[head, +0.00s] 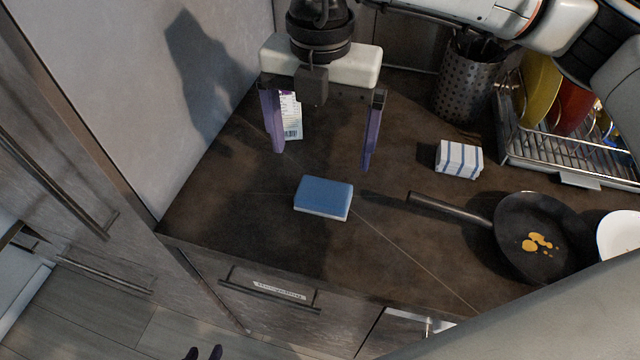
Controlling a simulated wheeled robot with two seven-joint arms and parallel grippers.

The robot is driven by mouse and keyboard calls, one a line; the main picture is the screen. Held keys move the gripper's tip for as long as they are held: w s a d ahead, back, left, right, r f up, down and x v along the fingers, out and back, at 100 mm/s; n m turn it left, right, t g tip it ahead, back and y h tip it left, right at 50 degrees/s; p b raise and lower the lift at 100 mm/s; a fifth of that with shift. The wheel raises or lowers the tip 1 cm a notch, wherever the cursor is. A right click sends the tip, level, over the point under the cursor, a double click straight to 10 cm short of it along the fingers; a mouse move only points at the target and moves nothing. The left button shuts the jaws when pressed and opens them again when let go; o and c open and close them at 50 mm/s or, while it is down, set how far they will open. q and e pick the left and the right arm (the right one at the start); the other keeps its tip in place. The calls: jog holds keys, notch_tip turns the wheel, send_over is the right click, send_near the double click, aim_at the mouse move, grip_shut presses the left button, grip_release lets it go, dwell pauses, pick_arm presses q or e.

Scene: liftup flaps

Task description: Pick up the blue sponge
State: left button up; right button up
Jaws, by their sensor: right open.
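The blue sponge (324,196), blue on top with a white lower layer, lies flat on the dark countertop near its front edge. My right gripper (320,160) hangs above and behind the sponge, its two purple fingers wide apart with nothing between them. It is apart from the sponge.
A striped white-and-blue block (459,159) lies right of the sponge. A black pan (543,262) with its handle pointing at the sponge holds orange bits. A white bowl (622,235), dish rack (570,155) and utensil holder (466,85) stand right. A wall (150,90) bounds the left.

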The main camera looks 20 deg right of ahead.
aim_at(324, 191)
jog(key=f, duration=0.3)
jog(key=shift+s+f, duration=0.2)
jog(key=shift+f, duration=0.05)
jog(key=f, duration=0.1)
jog(key=f+p, duration=0.1)
jog(key=f, duration=0.3)
jog(key=shift+s+d, duration=0.15)
jog(key=shift+s, duration=0.15)
jog(key=shift+f+p, duration=0.25)
jog(key=shift+p, duration=0.05)
jog(key=c, duration=1.2)
jog(key=shift+r, duration=0.1)
notch_tip(324, 191, up, 10)
jog(key=b, duration=0.1)
